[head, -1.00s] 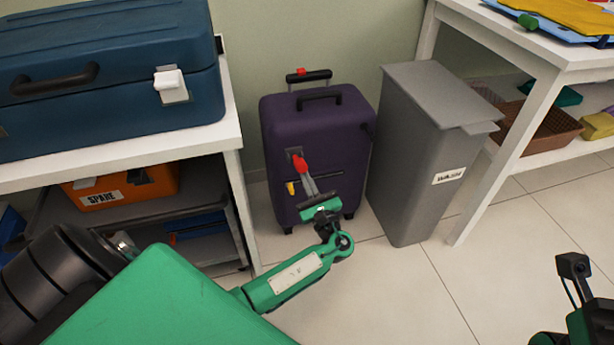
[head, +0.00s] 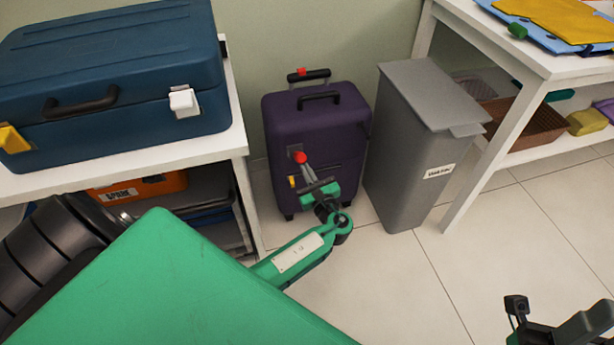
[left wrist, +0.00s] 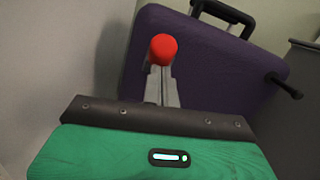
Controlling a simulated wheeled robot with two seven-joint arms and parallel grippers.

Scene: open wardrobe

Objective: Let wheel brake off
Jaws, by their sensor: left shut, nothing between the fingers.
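The purple suitcase (head: 347,128) stands upright on the floor against the wall. A red round knob (head: 300,157) shows on its front, beside a small grey plate (head: 295,149), with a small yellow part (head: 292,181) below. My left gripper (head: 305,168) is shut and empty, its fingertips right at the red knob. In the left wrist view the red knob (left wrist: 163,48) stands just past the closed fingers (left wrist: 161,88); whether they touch cannot be told. The fingers and wrist hide part of the suitcase's lower front. My right arm shows only partly at the bottom right.
A grey bin (head: 410,150) stands close to the right of the suitcase. A white shelf unit (head: 240,130) with a blue case (head: 120,80) on top is at left. A white table (head: 560,64) is at right. The floor in front of the bin is clear.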

